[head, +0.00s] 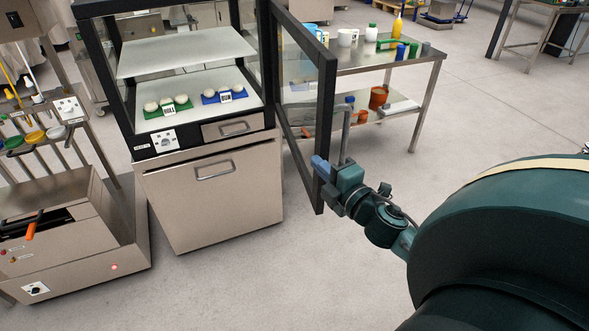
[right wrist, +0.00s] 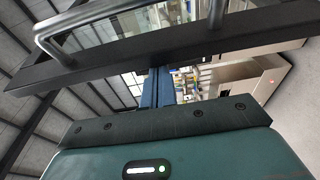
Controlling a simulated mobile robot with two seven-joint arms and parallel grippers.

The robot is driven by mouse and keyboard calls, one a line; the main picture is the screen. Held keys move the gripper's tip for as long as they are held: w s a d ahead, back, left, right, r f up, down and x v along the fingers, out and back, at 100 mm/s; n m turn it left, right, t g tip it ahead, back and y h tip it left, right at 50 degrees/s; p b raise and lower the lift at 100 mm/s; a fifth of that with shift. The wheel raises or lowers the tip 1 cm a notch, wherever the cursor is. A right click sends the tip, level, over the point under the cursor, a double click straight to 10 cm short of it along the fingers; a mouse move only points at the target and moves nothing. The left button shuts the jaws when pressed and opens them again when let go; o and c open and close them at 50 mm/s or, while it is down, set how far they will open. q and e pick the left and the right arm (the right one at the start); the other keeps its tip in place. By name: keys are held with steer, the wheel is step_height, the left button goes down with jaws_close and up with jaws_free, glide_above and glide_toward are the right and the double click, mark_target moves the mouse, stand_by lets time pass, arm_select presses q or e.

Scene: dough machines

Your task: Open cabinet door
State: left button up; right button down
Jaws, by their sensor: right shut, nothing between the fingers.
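The cabinet (head: 140,108) has a black frame and glass walls, and stands on a steel base at the left. Its black-framed glass door (head: 328,110) stands swung wide open to the right. The door's metal bar handle (head: 345,138) is on its outer side and also shows in the right wrist view (right wrist: 95,14). My right gripper (head: 320,164) is at the lower free edge of the door, its blue fingers (right wrist: 156,88) shut and empty, close below the handle. I cannot tell whether they touch the frame. My left gripper is out of view.
A steel table (head: 420,72) with bottles and cups stands behind the door. A steel machine (head: 75,235) stands at the left. The floor in front of the base is clear.

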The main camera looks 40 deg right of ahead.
arm_select(q)
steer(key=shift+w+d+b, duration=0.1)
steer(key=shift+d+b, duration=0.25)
steer(key=shift+b, duration=0.3)
arm_select(e)
steer(key=s+d+n+y, duration=0.1)
steer(key=s+d, duration=0.1)
steer(key=d, duration=0.6)
steer(key=s+d+y, duration=0.1)
steer(key=s+d, duration=0.2)
steer(key=d, duration=0.5)
steer(key=shift+d+r+n+y, duration=0.15)
steer(key=shift+r+n+y, duration=0.1)
steer(key=shift+n+y, duration=0.15)
